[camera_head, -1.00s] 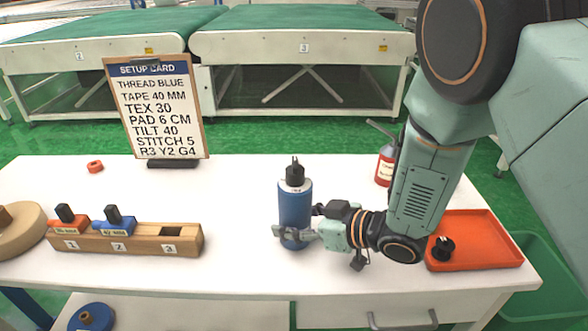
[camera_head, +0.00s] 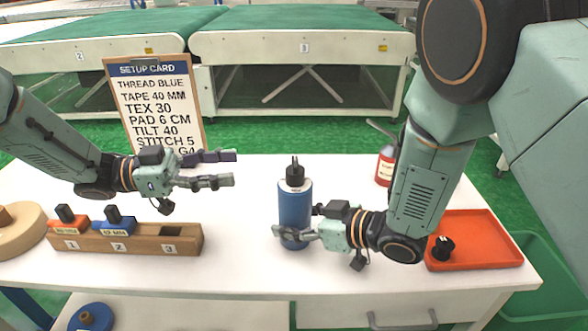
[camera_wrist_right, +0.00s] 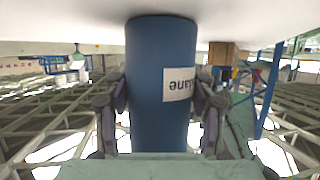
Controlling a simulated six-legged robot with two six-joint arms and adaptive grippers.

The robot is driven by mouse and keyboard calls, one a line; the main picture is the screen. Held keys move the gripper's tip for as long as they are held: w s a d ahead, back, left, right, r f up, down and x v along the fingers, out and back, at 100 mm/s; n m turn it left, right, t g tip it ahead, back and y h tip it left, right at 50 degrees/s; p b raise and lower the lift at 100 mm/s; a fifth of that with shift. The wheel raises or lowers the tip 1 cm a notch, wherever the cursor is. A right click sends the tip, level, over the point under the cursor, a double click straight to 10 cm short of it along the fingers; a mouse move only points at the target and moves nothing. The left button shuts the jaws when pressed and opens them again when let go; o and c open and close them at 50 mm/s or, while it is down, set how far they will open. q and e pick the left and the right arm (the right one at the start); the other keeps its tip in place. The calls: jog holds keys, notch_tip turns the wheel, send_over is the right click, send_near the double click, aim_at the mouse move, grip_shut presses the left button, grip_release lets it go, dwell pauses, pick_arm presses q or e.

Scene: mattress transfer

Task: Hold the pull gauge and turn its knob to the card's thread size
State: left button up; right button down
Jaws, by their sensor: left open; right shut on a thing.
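The pull gauge appears to be the blue cylinder (camera_head: 295,205) with a black knob (camera_head: 294,172) on top, standing upright on the white table. My right gripper (camera_head: 285,233) is shut around its lower body. In the right wrist view the blue body (camera_wrist_right: 150,60) sits between both fingers, with a white label (camera_wrist_right: 178,84) partly seen. My left gripper (camera_head: 229,168) is open and empty, left of the knob at about its height in the picture. The setup card (camera_head: 150,90) reads TEX 30; its lower lines are partly hidden by my left gripper.
A wooden block (camera_head: 150,239) with numbered slots holds a red and a blue piece; slot 3 looks empty. An orange tray (camera_head: 480,240) with a black knob-like part (camera_head: 443,247) lies at right. A red bottle (camera_head: 385,167) stands behind my right arm. The table's front middle is clear.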

aim_at(287, 174)
pick_arm(q)
jog(key=shift+g, duration=0.5)
jog(key=d, duration=1.3)
jog(key=shift+s+f, duration=0.2)
jog(key=shift+a, duration=0.1)
jog(key=shift+c, duration=0.3)
jog(key=c, duration=1)
jog(key=shift+t, duration=0.3)
jog(key=n+t, duration=0.1)
jog(key=t, duration=0.1)
jog(key=n+t+y, duration=0.1)
jog(key=n+t, duration=0.1)
jog(key=t, duration=0.1)
jog(key=shift+s+n+y, duration=0.15)
jog(key=shift+n+y, duration=0.15)
jog(key=shift+n+t+y, duration=0.7)
jog(key=shift+n+t, duration=0.2)
jog(key=shift+t, duration=0.6)
jog(key=shift+n+t, duration=0.3)
jog(key=shift+t, duration=0.1)
